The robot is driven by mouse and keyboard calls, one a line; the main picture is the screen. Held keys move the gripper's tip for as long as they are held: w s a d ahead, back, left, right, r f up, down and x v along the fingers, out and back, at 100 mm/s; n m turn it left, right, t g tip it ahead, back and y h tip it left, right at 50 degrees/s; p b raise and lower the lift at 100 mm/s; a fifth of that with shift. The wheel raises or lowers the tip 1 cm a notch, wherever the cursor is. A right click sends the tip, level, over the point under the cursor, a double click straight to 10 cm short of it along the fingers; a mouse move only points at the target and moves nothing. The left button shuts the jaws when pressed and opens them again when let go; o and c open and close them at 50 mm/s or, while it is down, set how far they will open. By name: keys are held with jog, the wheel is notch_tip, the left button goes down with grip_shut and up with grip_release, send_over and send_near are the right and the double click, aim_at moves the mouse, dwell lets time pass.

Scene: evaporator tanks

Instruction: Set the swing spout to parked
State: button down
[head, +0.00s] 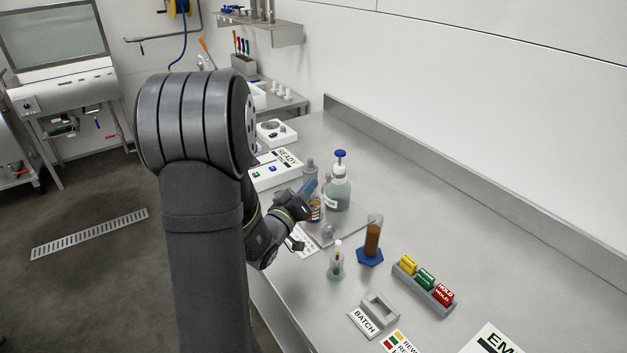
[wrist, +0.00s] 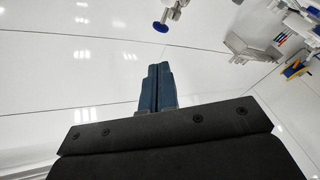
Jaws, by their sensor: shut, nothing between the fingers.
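A clear bottle (head: 337,195) with a white dispenser top and a blue knob (head: 340,154) stands on the bench, behind and right of my gripper. The blue knob also shows in the wrist view (wrist: 160,27), beside a white fitting (wrist: 172,10) at the top edge. I cannot make out the swing spout or which way it points. My gripper (head: 311,186) is near the bottle's left side, its blue fingers pointing up and to the right. In the wrist view the fingers (wrist: 158,75) are together and empty. They look apart from the knob.
An amber-labelled bottle (head: 315,210) stands close to my gripper, partly hidden. A cylinder of brown liquid (head: 373,238), a small flask (head: 336,263), a rack of coloured tags (head: 424,284) and a BATCH holder (head: 372,314) stand nearer.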

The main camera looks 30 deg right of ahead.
aim_at(329, 181)
jog(key=w+a+f+n+g, duration=0.3)
jog(key=w+a+n+g, duration=0.35)
jog(key=w+g, duration=0.2)
jog(key=s+d, duration=0.2)
jog(key=d, duration=1)
jog(key=shift+d+m+t, duration=0.2)
jog(key=shift+m+t, duration=0.15)
jog(key=shift+m, duration=0.1)
jog(key=shift+s+d+n+t, duration=0.1)
jog(key=shift+s+n+t, duration=0.8)
jog(key=shift+t, duration=0.4)
